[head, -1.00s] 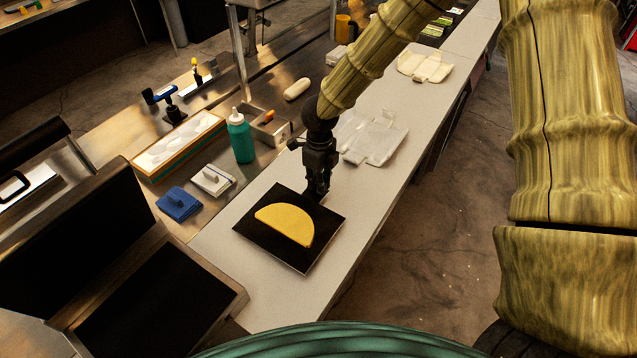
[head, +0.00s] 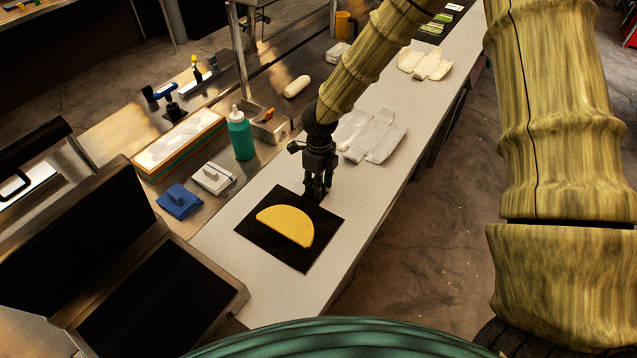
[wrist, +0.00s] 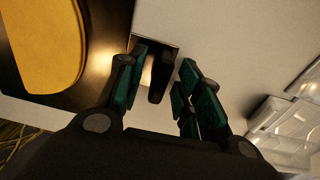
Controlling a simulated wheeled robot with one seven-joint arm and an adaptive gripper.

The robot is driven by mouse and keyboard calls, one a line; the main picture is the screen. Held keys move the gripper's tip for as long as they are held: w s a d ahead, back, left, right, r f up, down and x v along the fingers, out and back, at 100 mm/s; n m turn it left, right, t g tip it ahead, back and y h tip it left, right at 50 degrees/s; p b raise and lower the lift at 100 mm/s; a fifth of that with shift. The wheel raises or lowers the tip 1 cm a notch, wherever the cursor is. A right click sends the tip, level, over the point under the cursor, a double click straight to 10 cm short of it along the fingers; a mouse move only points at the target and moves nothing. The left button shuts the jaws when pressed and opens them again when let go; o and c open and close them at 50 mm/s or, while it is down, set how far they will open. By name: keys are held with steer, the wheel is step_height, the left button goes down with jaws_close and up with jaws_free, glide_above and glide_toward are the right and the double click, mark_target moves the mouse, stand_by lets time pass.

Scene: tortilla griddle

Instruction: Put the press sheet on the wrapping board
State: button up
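A dark square sheet, seemingly the press sheet (head: 305,255), lies flat on a long pale surface (head: 265,300), which may be the wrapping board. A folded yellow half-round tortilla (head: 286,225) rests on the sheet, also seen in the wrist view (wrist: 45,40). My gripper (head: 318,197) is low at the sheet's far right edge. In the wrist view its fingers (wrist: 163,88) are spread apart, with a dark upright tab (wrist: 160,75) between them and visible gaps on both sides. The fingertips' exact height is unclear.
Pale folded wraps (head: 374,138) lie farther up the pale surface. A green bottle (head: 240,138), blue cloth (head: 179,202) and white cloth (head: 213,178) stand left. An open dark griddle (head: 135,290) is at lower left. The pale surface's right edge drops to the floor.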

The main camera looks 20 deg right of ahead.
steer(key=shift+r, duration=0.1)
step_height(320, 180, up, 12)
steer(key=b, duration=0.2)
steer(key=shift+b, duration=0.4)
steer(key=shift+w+d, duration=0.1)
